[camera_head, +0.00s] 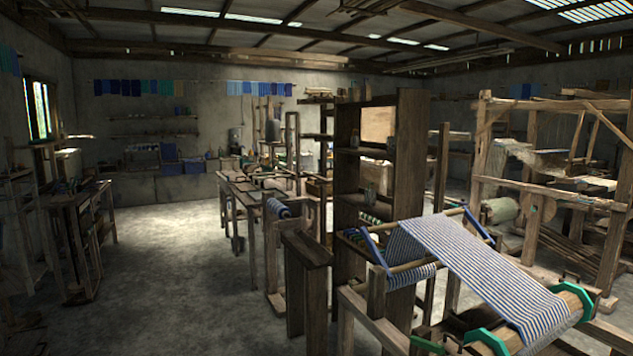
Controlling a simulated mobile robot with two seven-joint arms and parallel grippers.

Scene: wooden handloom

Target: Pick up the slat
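No single piece can be told for sure as the slat. At the front right stands a wooden loom frame (382,331) with blue-and-white striped cloth (470,262) stretched over it. A blue bar (373,246) stands tilted at the cloth's left side, and another blue bar (478,224) leans at its far right. Green brackets (487,341) sit at the near roller. Several long wooden pieces (568,248) lie low under the large loom on the right. Neither of my grippers shows in the head view.
A tall wooden shelf (411,150) stands behind the striped cloth. A narrow wooden stand (305,250) is to its left. A long bench (243,192) runs back from there. A dark table (72,205) stands at the left. The concrete floor (170,270) between is clear.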

